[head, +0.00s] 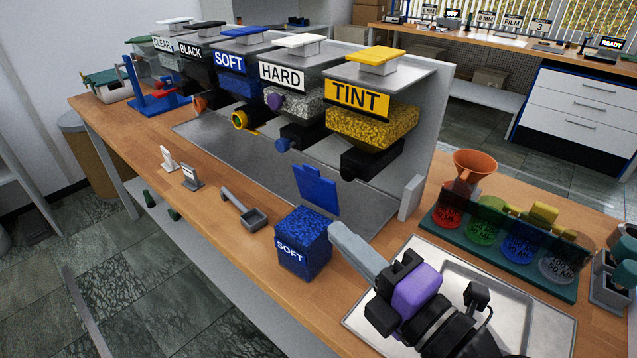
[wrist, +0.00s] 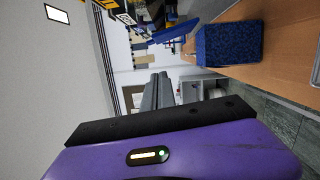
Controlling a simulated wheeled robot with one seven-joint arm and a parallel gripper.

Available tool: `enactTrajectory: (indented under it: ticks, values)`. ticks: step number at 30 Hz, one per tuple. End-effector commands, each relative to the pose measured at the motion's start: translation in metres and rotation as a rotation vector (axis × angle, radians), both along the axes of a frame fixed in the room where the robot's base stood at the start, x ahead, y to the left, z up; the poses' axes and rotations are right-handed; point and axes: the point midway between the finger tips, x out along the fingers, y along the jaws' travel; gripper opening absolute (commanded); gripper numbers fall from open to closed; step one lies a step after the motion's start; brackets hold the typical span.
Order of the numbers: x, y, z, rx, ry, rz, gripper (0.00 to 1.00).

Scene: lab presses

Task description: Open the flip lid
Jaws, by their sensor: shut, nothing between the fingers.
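A blue speckled box labelled SOFT (head: 303,250) stands on the wooden bench. A plain blue flip lid (head: 316,189) stands up at the box's back edge, swung away from the top. In the wrist view the box (wrist: 230,43) is sideways, with the lid (wrist: 172,33) sticking out from its edge. My gripper (head: 338,233), purple and black with grey fingers, reaches in from the lower right. Its fingers are shut and empty, with their tips close to the box's right upper edge. I cannot tell whether they touch it. The wrist view shows the fingers (wrist: 157,90) together.
A metal tray (head: 545,322) lies under my arm. A row of labelled dispensers, including TINT (head: 358,97), stands behind. A grey scoop (head: 243,212) lies left of the box. A green rack of coloured cups (head: 490,240) and an orange funnel (head: 474,165) are at the right.

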Motion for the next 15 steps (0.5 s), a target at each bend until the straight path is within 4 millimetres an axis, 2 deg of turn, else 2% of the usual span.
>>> enactTrajectory:
  ticks: [3, 6, 11, 15]
  values:
    - [-0.016, 0.003, -0.001, -0.06, -0.065, 0.025, 0.0]
    - [-0.018, 0.005, 0.002, -0.078, -0.085, 0.032, 0.0]
    - [-0.006, 0.016, 0.005, -0.079, -0.087, 0.033, 0.0]
    - [0.013, 0.033, 0.008, -0.078, -0.086, 0.033, 0.0]
